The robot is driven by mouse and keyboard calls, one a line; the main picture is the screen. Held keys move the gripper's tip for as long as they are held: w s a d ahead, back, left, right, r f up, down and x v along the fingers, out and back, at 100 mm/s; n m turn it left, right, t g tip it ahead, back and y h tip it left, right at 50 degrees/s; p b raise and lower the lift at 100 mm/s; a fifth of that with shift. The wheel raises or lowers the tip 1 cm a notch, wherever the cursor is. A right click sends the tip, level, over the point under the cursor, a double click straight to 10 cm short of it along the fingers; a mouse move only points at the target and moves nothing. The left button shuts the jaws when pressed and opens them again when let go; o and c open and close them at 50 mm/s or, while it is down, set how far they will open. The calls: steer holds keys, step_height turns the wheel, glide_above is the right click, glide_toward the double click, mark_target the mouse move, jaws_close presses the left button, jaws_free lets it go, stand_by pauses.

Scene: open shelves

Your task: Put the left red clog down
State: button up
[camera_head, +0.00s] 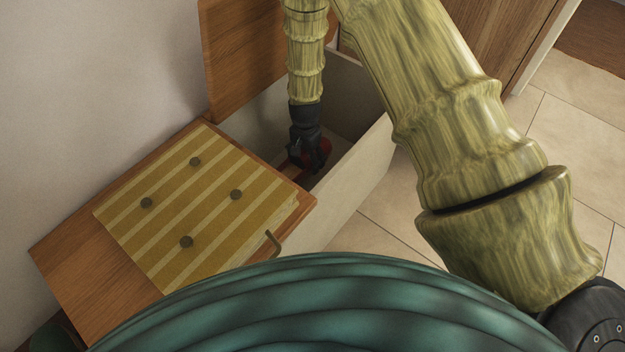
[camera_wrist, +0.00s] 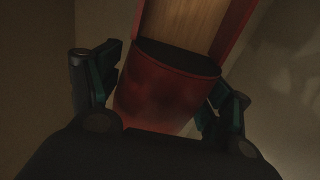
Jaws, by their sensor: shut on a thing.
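The red clog (camera_head: 318,154) is in my gripper (camera_head: 308,160), inside an open bench compartment (camera_head: 374,153). In the wrist view the clog (camera_wrist: 168,88) fills the middle, with a rounded red body and a tan wooden inner sole. The fingers of my gripper (camera_wrist: 160,95) stand on both sides of the clog, shut on it. The clog is low in the compartment; I cannot tell whether it touches the floor of it. Most of the clog is hidden by my gripper in the head view.
A raised wooden lid (camera_head: 240,60) stands at the back of the compartment. A wooden seat with a striped yellow cushion (camera_head: 190,215) adjoins it at the left. The compartment's pale front wall is close to my gripper. Open tiled floor (camera_head: 480,225) lies to the right.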

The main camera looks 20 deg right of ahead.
step_height(320, 180, down, 11)
steer(key=b, duration=0.5)
steer(key=shift+r, duration=0.3)
steer(key=o, duration=1.2)
steer(key=shift+o, duration=0.2)
step_height(320, 180, up, 12)
steer(key=p, duration=0.6)
